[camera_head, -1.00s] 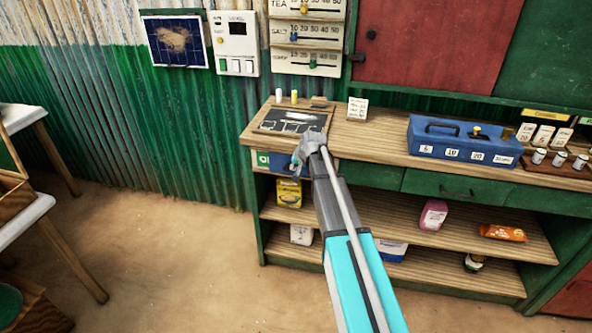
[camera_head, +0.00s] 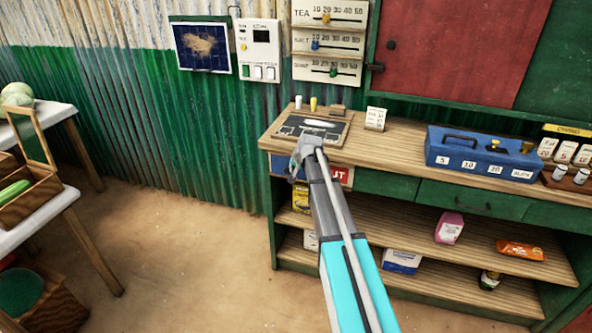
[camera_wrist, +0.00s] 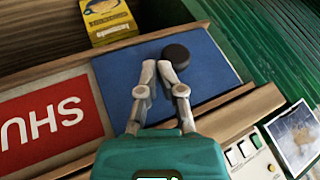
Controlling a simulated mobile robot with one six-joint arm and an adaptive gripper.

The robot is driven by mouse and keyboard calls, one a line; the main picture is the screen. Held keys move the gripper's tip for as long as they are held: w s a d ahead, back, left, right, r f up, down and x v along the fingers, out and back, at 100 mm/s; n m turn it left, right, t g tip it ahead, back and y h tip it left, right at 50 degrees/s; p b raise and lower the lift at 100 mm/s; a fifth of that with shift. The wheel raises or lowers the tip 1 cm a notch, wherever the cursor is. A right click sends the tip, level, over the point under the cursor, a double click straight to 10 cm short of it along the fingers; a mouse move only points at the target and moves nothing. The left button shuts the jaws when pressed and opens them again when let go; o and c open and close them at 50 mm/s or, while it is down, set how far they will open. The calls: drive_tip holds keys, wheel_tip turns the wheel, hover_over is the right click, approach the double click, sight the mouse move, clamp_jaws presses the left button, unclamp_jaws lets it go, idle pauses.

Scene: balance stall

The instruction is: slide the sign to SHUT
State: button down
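The sign is on the counter's front, under its left end. In the wrist view its red panel (camera_wrist: 50,122) shows upside-down white letters of SHUT, with the T out of frame. The blue sliding cover (camera_wrist: 112,75) lies right of the red panel and bears a dark round knob (camera_wrist: 176,55). My gripper (camera_wrist: 158,68) is over the blue cover, its fingertips close together with nothing between them. One fingertip is beside the knob; I cannot tell if it touches. In the head view my gripper (camera_head: 298,165) hides the sign's middle; red "UT" (camera_head: 341,176) shows at its right.
A blue cash box (camera_head: 480,155) and a chalkboard (camera_head: 312,128) are on the counter. A yellow box (camera_wrist: 107,20) is on the shelf below. A white table (camera_head: 45,210) with a wooden crate stands at the left. The floor between is clear.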

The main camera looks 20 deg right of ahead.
drive_tip(key=shift+w, duration=0.15)
drive_tip(key=shift+d, duration=0.15)
drive_tip(key=s+d+f+p+v, duration=0.1)
drive_tip(key=d+p+v, duration=0.1)
drive_tip(key=p+v, duration=0.7)
drive_tip(key=v, duration=0.3)
drive_tip(key=shift+s+d, duration=0.2)
drive_tip(key=shift+s, duration=0.1)
drive_tip(key=shift+r, duration=0.15)
idle(0.5)
drive_tip(key=s+a+r+n+g+p, duration=0.1)
drive_tip(key=s+a+n+g+p, duration=0.1)
drive_tip(key=s+a, duration=0.3)
drive_tip(key=s+a+r+n+g+h+p, duration=0.1)
drive_tip(key=s+a, duration=0.5)
drive_tip(key=s, duration=0.7)
drive_tip(key=s+a+r+n+g+p, duration=0.1)
drive_tip(key=s+a+n+g+p, duration=0.2)
drive_tip(key=s, duration=0.7)
drive_tip(key=shift+a+r+h+p, duration=0.3)
drive_tip(key=shift+a+h+p, duration=0.15)
drive_tip(key=shift+a, duration=0.7)
